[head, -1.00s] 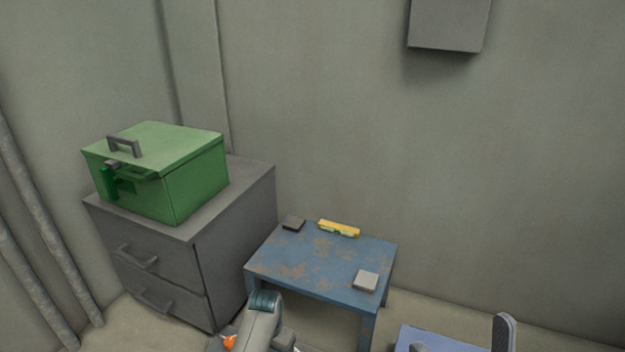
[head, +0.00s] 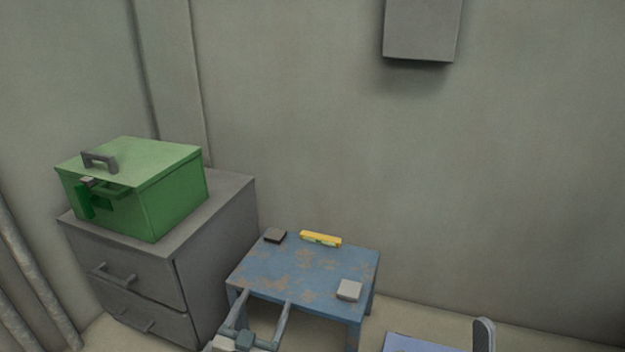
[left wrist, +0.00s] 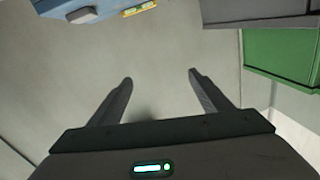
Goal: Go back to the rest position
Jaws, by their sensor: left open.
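My left gripper (head: 264,307) shows at the bottom of the head view, its two fingers spread apart in front of the blue table. In the left wrist view its fingers (left wrist: 160,84) are open with only wall seen between them. It holds nothing. My right gripper is not seen in either view.
A worn blue table (head: 290,272) bears a yellow level (head: 320,239), a dark block (head: 275,236) and a pale block (head: 349,290). A green box (head: 150,190) stands on a grey drawer cabinet (head: 215,235) at left. A grey box (head: 422,28) hangs on the wall.

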